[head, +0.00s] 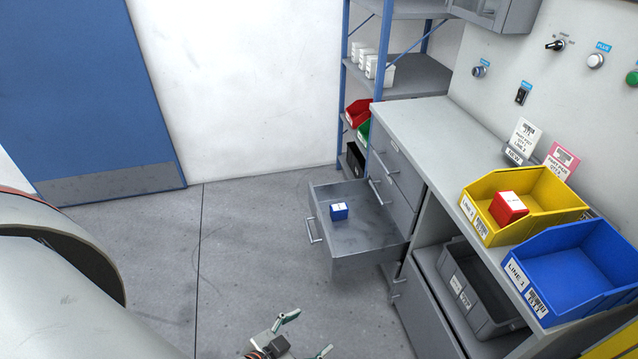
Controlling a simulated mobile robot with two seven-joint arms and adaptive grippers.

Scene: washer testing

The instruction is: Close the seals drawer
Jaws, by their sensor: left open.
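A grey drawer (372,235) is pulled out from the grey bench cabinet, with its front and handle (312,231) facing left. A small blue box (338,212) lies inside it near the front; the rest of its floor looks bare. I cannot read any seals label on the drawer. My left gripper (308,334) is at the bottom edge, below the drawer in the picture and apart from it. Its fingers are spread with nothing between them. My right gripper is not in view.
Closed drawers (393,170) sit in the cabinet behind the open one. The bench top holds a yellow bin (548,192) with a red box (508,208) and a blue bin (570,268). A dark grey bin (472,290) sits below. Floor left of the drawer is clear.

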